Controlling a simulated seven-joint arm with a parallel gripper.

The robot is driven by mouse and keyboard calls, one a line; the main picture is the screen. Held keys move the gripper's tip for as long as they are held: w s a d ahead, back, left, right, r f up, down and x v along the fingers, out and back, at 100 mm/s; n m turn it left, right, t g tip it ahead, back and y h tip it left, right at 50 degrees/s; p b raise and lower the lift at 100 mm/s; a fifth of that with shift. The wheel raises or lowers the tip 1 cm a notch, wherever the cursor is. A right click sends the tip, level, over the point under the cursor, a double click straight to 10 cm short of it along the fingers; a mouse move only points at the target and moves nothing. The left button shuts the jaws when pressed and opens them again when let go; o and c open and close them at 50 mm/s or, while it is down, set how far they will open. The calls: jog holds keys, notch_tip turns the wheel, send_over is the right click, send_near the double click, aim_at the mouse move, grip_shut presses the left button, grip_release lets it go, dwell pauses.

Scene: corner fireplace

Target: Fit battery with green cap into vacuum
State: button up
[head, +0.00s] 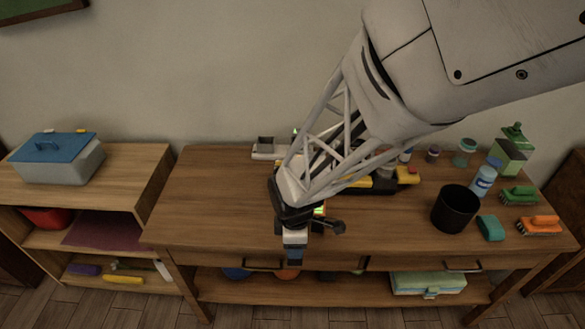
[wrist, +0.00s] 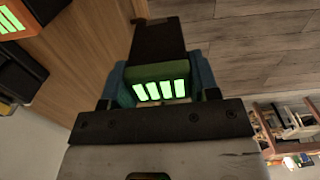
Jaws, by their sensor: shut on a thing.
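My gripper (head: 295,250) hangs at the table's front edge in the head view. In the wrist view its blue fingers (wrist: 160,74) are shut on the battery with green cap (wrist: 158,71). The cap shows a row of lit green bars, and the battery's dark body (wrist: 160,38) points away from my wrist. In the head view the battery is mostly hidden by my gripper.
Another battery with an orange cap (wrist: 22,18) stands near my gripper. A black cup (head: 455,208), brushes (head: 538,225) and bottles (head: 484,181) crowd the table's right side. A grey slotted box (head: 268,149) sits at the back. The table's left part (head: 210,205) is clear.

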jog(key=shift+s+d, duration=0.25)
jog(key=shift+s, duration=0.3)
jog(key=shift+w+r, duration=0.1)
jog(key=shift+w, duration=0.05)
dwell(0.4)
jog(key=shift+w+a+r+m, duration=0.15)
jog(key=shift+w+r+m, duration=0.1)
jog(key=shift+w+m, duration=0.6)
jog(key=w+d+r+m, duration=0.1)
jog(key=w+r+m, duration=0.3)
jog(key=w+m, duration=1.1)
jog(key=w+d+r+m, duration=0.1)
jog(key=w+r+m, duration=0.3)
jog(key=w+m, duration=1.1)
jog(key=shift+w+d+m, duration=0.15)
jog(key=shift+w+m, duration=0.25)
jog(key=shift+m, duration=1.85)
jog(key=shift+r, duration=0.1)
